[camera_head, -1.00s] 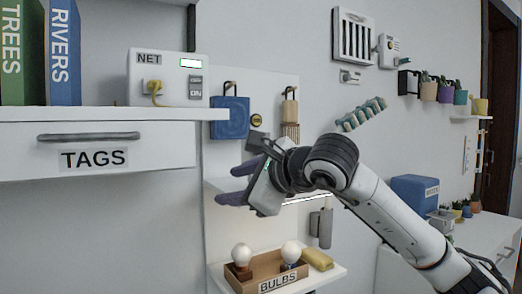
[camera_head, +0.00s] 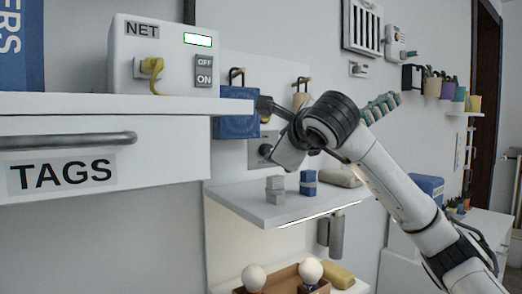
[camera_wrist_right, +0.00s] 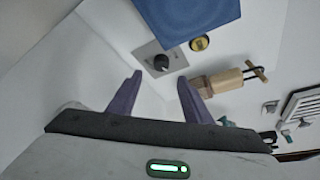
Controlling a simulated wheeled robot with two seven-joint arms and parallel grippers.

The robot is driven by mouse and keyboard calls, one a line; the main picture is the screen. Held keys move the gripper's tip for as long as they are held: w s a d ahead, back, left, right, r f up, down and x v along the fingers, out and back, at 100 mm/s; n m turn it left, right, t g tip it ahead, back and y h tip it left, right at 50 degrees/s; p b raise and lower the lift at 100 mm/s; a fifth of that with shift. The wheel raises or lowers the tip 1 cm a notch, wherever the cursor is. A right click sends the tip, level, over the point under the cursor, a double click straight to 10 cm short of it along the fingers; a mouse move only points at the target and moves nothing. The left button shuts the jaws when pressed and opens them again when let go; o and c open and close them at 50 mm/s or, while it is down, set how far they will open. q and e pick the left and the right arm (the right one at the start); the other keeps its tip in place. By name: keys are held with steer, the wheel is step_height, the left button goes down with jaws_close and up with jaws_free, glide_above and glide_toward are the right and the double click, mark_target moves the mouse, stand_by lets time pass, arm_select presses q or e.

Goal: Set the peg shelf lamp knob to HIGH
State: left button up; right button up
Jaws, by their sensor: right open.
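The lamp knob is a small dark round knob on a grey plate (camera_head: 257,158) on the peg panel, above the small white shelf (camera_head: 245,207). In the right wrist view the knob (camera_wrist_right: 161,62) shows on its plate, below the blue padlock. The plate's markings are too small to read. My right gripper (camera_wrist_right: 160,77) is open and empty, its two purple fingers on either side of the knob in the picture, seemingly still short of it. In the head view my right gripper (camera_head: 287,154) is beside the knob and partly hides the plate. My left gripper is out of view.
Small grey (camera_head: 275,190) and blue (camera_head: 308,184) blocks stand on the shelf. A white drawer unit (camera_head: 170,150) juts out at left. A lit strip (camera_head: 325,215) runs under the shelf.

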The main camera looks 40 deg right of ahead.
mark_target(269, 150)
steer(key=p+x, duration=0.1)
steer(key=x, duration=0.6)
steer(key=shift+w+d+p, duration=0.2)
steer(key=shift+d+p, duration=0.1)
steer(key=shift+p, duration=0.1)
steer(key=shift+w+d+f, duration=0.1)
steer(key=shift+w+d, duration=0.1)
steer(key=shift+w, duration=0.15)
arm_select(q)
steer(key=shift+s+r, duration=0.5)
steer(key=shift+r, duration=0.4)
arm_select(e)
steer(key=c, duration=1.1)
